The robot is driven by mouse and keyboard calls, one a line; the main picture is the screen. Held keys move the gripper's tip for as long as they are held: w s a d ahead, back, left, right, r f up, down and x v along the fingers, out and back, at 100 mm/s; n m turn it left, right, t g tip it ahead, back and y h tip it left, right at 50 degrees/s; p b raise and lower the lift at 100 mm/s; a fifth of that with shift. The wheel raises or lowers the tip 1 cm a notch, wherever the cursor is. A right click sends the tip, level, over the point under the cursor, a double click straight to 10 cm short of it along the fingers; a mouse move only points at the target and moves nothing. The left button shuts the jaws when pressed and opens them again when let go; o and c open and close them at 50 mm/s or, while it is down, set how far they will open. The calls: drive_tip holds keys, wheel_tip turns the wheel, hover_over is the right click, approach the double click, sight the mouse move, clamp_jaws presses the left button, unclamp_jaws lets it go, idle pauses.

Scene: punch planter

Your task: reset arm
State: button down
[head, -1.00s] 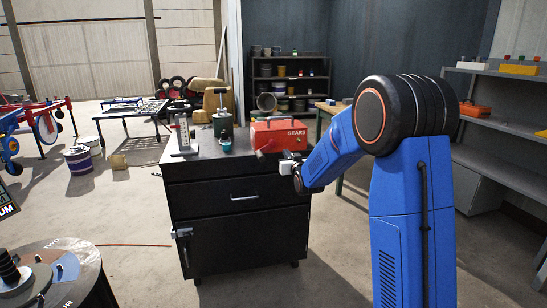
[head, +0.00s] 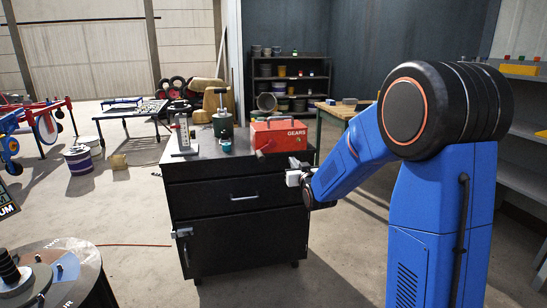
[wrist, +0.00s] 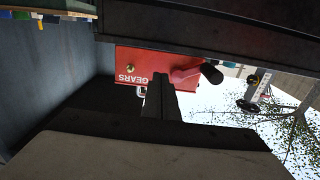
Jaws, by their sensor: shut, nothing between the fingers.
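My blue arm stands at the right of the head view, with its elbow bent and its forearm reaching left to the black cabinet. My gripper (head: 297,170) is small there, by the cabinet's right front edge, and its fingertips are hard to make out. In the wrist view my gripper (wrist: 158,82) shows as dark fingers shut together with nothing held. Behind them is the red GEARS box (wrist: 128,62), upside down in that view. The red box (head: 280,138) sits on the cabinet top, and its dark-ended side handle (wrist: 211,73) points outward.
Shelves stand at the back and right. Floor in front of the cabinet is open.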

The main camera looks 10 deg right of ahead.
drive_tip(key=shift+s, duration=0.1)
drive_tip(key=s+f+g, duration=0.2)
drive_tip(key=s+g, duration=0.2)
drive_tip(key=s, duration=1.3)
drive_tip(key=s+a+f+g, duration=0.1)
drive_tip(key=s+g, duration=0.3)
drive_tip(key=s, duration=1.4)
drive_tip(key=s+a+f+g, duration=0.1)
drive_tip(key=s+f+g, duration=0.2)
drive_tip(key=s, duration=1.4)
drive_tip(key=shift+s+g, duration=0.35)
drive_tip(key=shift+g, duration=0.75)
drive_tip(key=shift+w+a, duration=0.1)
drive_tip(key=shift+w, duration=0.05)
